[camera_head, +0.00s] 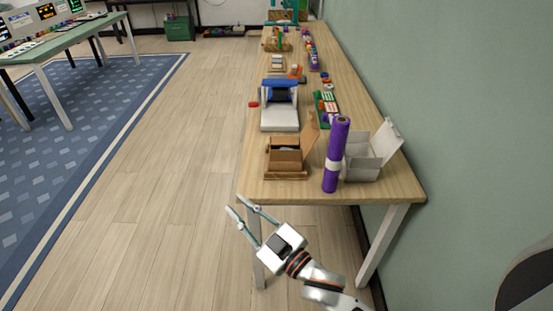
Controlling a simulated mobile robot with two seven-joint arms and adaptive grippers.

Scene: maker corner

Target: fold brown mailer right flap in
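The brown mailer (284,160) stands on the near end of the wooden table, a small open cardboard box. A tall brown flap stands up at its right side (311,134), and another flap lies low along its front. Something dark and light lies inside, too small to tell. My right gripper (237,204) is beside and in front of the table's near left corner, apart from the mailer. Its two fingers are spread with nothing between them. My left gripper is not in view.
A purple roll (337,155) stands upright just right of the mailer, and an open white box (366,158) stands behind it by the wall. A white and blue machine (279,118) sits beyond the mailer. The floor left of the table (322,192) is clear.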

